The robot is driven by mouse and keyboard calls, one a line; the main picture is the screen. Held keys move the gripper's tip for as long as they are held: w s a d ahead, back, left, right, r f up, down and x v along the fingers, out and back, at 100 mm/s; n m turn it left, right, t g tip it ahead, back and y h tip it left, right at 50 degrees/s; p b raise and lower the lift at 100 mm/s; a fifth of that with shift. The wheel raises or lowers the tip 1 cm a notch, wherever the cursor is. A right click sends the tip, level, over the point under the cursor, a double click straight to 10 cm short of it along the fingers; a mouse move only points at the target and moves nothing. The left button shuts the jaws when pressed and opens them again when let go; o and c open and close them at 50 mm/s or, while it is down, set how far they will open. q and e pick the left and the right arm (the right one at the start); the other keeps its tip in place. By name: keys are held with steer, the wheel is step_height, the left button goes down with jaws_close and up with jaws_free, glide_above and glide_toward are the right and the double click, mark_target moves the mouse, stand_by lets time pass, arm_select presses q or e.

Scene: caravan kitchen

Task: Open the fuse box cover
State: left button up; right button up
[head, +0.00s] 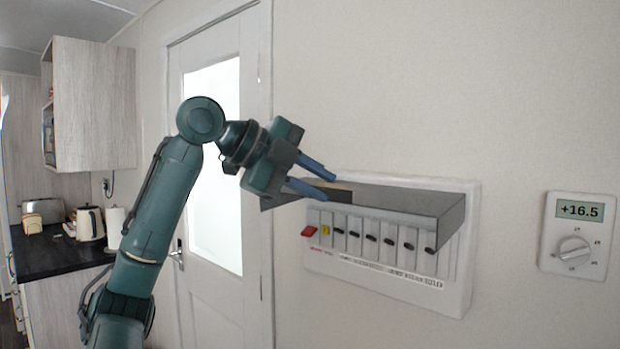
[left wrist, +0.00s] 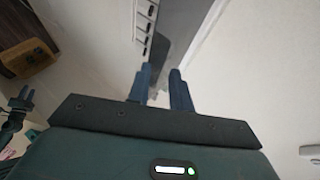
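The fuse box (head: 390,282) is a white panel on the wall, with a row of switches showing, one red and one yellow at the left end. Its grey cover (head: 405,199) is raised and juts out from the wall above the switches. My left gripper (head: 329,187) is at the cover's left part, its two blue fingers apart and partly hiding it. In the left wrist view the cover (left wrist: 178,32) runs up from the fingertips, with a gap between the fingers. I cannot tell if a finger touches it.
A thermostat (head: 578,237) reading +16.5 is on the wall to the right. A white door (head: 214,285) with a bright window is behind my left arm. A dark counter (head: 55,252) with a kettle (head: 90,223) and toaster is at the far left.

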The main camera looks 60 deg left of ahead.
arm_select(q)
steer(key=shift+o, duration=0.8)
steer(key=shift+w+a+f, duration=0.1)
steer(key=shift+w+f, duration=0.2)
steer(key=shift+f, duration=0.05)
steer(key=shift+s+r, duration=0.1)
arm_select(e)
steer(key=shift+w, duration=0.1)
arm_select(q)
steer(key=b+v, duration=0.2)
steer(key=v, duration=1.1)
steer(key=shift+s+r, duration=0.15)
steer(key=shift+r, duration=0.2)
arm_select(e)
steer(key=shift+w+a+f, duration=0.3)
steer(key=shift+w, duration=0.05)
arm_select(q)
steer(key=shift+c, duration=0.5)
